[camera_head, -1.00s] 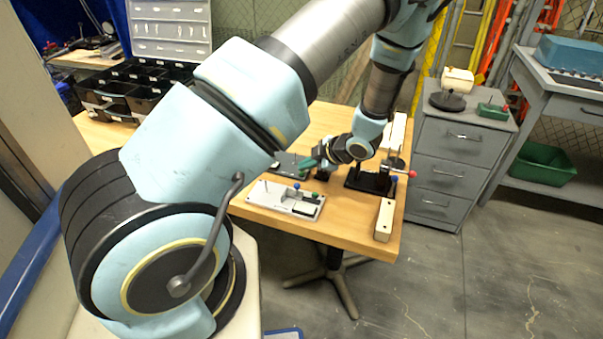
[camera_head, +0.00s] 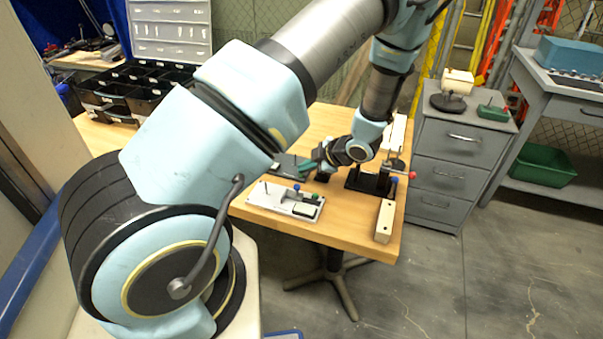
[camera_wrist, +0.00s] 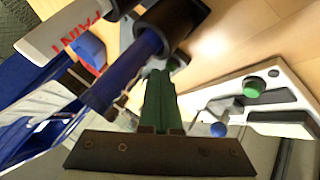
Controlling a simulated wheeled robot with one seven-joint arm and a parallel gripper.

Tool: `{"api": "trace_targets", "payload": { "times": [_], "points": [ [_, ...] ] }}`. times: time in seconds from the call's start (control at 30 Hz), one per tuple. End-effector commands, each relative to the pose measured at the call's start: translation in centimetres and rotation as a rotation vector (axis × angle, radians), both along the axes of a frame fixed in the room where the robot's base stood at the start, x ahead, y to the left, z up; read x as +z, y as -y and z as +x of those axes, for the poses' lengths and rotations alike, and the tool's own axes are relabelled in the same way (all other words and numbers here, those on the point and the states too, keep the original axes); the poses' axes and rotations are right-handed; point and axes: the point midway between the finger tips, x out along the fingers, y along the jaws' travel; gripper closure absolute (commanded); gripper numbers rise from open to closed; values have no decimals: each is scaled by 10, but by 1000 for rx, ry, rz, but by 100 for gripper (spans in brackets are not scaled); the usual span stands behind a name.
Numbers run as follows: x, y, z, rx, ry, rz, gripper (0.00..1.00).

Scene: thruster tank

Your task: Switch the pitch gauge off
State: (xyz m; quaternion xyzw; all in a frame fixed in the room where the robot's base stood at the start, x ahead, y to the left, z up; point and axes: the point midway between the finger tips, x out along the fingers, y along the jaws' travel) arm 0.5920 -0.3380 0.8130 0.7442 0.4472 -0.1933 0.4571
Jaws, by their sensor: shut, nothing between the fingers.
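No gauge label is readable, so I cannot tell which device is the pitch gauge. A pale panel (camera_head: 265,196) lies near the table's front edge, with a blue knob (camera_head: 297,187), a green knob (camera_head: 315,197) and a dark part. My gripper (camera_head: 304,169) has green fingers and is above and behind this panel. In the wrist view, my gripper (camera_wrist: 158,82) is shut and empty. The panel (camera_wrist: 215,92) is to its right there, with the green knob (camera_wrist: 253,87) and blue knob (camera_wrist: 218,129) apart from the fingers. A blue rod with a black cylinder (camera_wrist: 172,25) is close at the fingers' left.
A dark panel (camera_head: 284,160) lies behind the pale one. A black stand (camera_head: 366,180) and a cream block (camera_head: 384,220) are on the table's right. Black bins (camera_head: 125,90) stand at the back left. A grey drawer cabinet (camera_head: 455,165) stands beyond the table's right side.

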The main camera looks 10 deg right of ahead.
Motion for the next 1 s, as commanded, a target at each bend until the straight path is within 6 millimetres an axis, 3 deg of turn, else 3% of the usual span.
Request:
{"api": "trace_targets", "payload": {
  "times": [0.2, 0.63, 1.0],
  "points": [
    [12, 0, 0, 1, 0, -1, 100],
    [16, 0, 0, 1, 0, -1, 100],
    [51, 0, 0, 0, 0, 0, 100]
  ]
}}
